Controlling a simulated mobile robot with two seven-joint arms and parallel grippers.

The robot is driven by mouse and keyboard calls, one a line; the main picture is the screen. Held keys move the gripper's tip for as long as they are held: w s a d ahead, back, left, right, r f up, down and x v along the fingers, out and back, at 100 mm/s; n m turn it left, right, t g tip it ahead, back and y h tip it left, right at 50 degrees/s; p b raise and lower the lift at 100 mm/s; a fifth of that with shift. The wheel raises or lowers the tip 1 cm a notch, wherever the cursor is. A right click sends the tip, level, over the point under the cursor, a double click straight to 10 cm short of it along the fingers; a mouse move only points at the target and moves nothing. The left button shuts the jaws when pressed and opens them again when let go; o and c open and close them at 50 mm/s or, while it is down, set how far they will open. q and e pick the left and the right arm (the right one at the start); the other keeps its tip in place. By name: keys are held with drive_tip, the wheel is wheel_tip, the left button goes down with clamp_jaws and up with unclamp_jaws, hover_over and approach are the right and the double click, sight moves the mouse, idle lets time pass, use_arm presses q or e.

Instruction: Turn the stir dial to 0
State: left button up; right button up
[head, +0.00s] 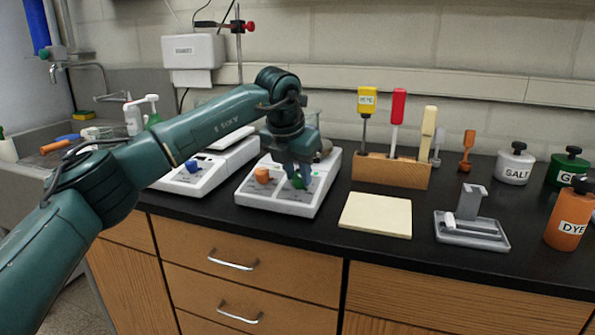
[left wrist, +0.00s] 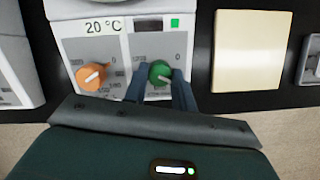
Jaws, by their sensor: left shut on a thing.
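The hotplate stirrer (head: 250,205) is a white unit on the black bench, with an orange dial (head: 262,175) and a green dial (head: 299,181) on its front panel. In the left wrist view the green dial (left wrist: 159,72) is on the right, under a dark display and a small green light, with a 0 mark at its upper right. A pale pointer mark shows on it. My left gripper (head: 299,172) reaches down over the panel; its fingers (left wrist: 160,84) are shut on the green dial from both sides. My right gripper is out of view.
The display above the orange dial (left wrist: 92,76) reads 20 °C. Another white unit with a blue dial (head: 192,166) stands to the left. A cream pad (head: 376,215) lies to the right, before a wooden tool block (head: 390,171). A grey stand (head: 472,230) is farther right.

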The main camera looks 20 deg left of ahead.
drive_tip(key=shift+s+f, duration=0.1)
use_arm(q)
drive_tip(key=shift+n, duration=1)
drive_tip(key=n+y, duration=0.1)
drive_tip(key=n, duration=0.2)
drive_tip(key=shift+d+n+b, duration=0.1)
drive_tip(key=shift+n+b, duration=0.2)
drive_tip(key=shift+b, duration=0.1)
drive_tip(key=n, duration=0.3)
drive_tip(key=shift+y, duration=0.4)
drive_tip(key=shift+n+g, duration=0.3)
drive_tip(key=shift+n, duration=1.4)
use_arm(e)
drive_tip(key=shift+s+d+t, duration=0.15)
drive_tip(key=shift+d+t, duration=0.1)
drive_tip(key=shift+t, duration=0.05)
use_arm(q)
drive_tip(key=shift+w+r, duration=0.1)
drive_tip(key=o, duration=1)
